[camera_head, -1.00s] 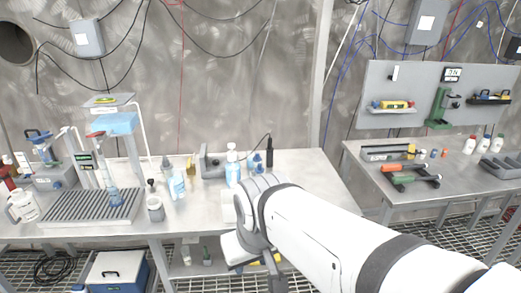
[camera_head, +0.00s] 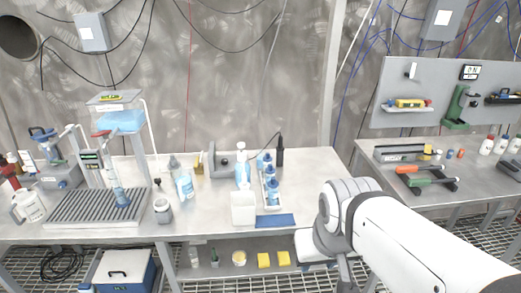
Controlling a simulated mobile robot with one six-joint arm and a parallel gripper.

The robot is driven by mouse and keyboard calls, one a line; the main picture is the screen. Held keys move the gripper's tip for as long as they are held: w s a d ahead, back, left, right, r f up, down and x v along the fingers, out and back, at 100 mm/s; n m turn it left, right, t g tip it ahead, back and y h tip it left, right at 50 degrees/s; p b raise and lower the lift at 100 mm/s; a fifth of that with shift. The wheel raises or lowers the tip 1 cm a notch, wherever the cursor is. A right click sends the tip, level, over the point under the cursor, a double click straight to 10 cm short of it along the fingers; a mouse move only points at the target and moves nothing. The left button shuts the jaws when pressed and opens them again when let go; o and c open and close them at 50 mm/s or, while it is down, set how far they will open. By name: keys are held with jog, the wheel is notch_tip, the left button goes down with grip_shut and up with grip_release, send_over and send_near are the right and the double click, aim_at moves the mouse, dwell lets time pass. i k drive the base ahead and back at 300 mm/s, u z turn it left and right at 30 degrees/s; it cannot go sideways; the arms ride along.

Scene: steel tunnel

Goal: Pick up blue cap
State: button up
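Several small cap-like pieces lie on the right table behind the tools. One looks like a blue cap (camera_head: 449,154), with an orange-red one (camera_head: 461,153) to its right; they are too small to make out well. My arm reaches in from the lower right, in front of the gap between the two tables. My gripper (camera_head: 345,272) hangs at its end near the bottom edge, well to the left of the cap and apart from it. Its fingers are mostly hidden, so its opening does not show.
The right table (camera_head: 393,186) also holds screwdriver-like tools (camera_head: 425,182), white bottles (camera_head: 487,145) and a grey rack. The left table (camera_head: 315,180) carries a white container (camera_head: 243,207), blue-topped bottles in a tray (camera_head: 271,185), a blue mat (camera_head: 274,221) and a ribbed tray (camera_head: 95,206).

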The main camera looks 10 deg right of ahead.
aim_at(267, 158)
jog(key=u, duration=0.05)
jog(key=i, duration=1.65)
jog(key=z, duration=0.05)
